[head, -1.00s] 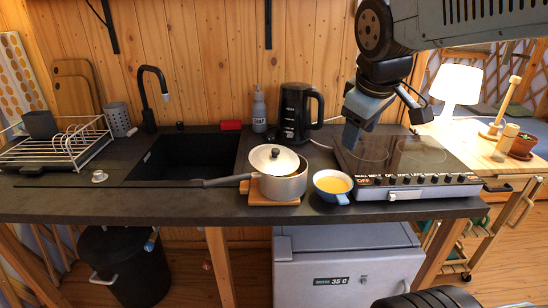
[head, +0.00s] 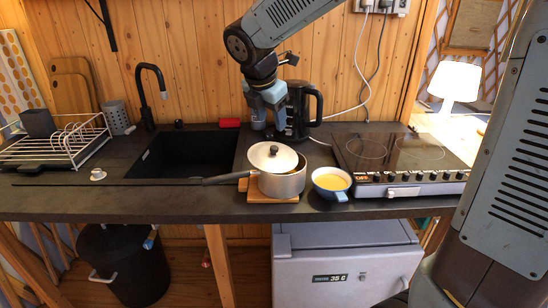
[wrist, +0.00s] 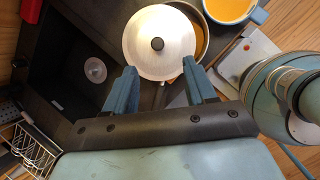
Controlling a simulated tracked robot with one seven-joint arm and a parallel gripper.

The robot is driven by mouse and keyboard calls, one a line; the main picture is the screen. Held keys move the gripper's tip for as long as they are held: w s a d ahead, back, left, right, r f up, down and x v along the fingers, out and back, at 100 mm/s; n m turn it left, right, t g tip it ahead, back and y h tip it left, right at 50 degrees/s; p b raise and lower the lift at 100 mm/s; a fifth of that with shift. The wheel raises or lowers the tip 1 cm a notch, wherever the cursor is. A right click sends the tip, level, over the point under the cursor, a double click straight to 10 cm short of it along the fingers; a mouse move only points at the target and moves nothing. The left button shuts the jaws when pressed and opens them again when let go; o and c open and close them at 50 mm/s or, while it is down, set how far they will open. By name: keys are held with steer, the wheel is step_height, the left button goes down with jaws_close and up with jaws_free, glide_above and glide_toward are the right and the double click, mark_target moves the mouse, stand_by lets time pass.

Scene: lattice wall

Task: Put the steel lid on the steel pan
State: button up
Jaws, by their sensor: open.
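The steel pan (head: 285,187) sits on a wooden board on the counter, its dark handle pointing left. The steel lid (head: 262,153), round with a dark knob, lies off-centre over the pan's back left and looks tilted. In the wrist view the lid (wrist: 137,38) leaves a crescent of the pan's inside (wrist: 204,38) uncovered on the right. My gripper (head: 268,124) is open and empty, behind and above the lid in the head view. In the wrist view my gripper (wrist: 160,88) has its fingers apart at the lid's near edge, with the knob beyond them.
A blue bowl of yellow liquid (head: 331,182) stands close right of the pan. The black kettle (head: 301,108) is beside my gripper. The hob (head: 397,155) lies to the right. The sink (head: 185,155) and dish rack (head: 60,147) are left.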

glide_above(274, 147)
steer(key=s, duration=0.3)
steer(key=f, duration=0.5)
steer(key=shift+w+a+f, duration=0.1)
steer(key=shift+w+f, duration=0.1)
steer(key=shift+f, duration=0.05)
steer(key=shift+a+x, duration=0.2)
steer(key=shift+x, duration=1.1)
steer(key=shift+a+x, duration=0.25)
steer(key=shift+x, duration=1.05)
steer(key=shift+c, duration=0.2)
jaws_close()
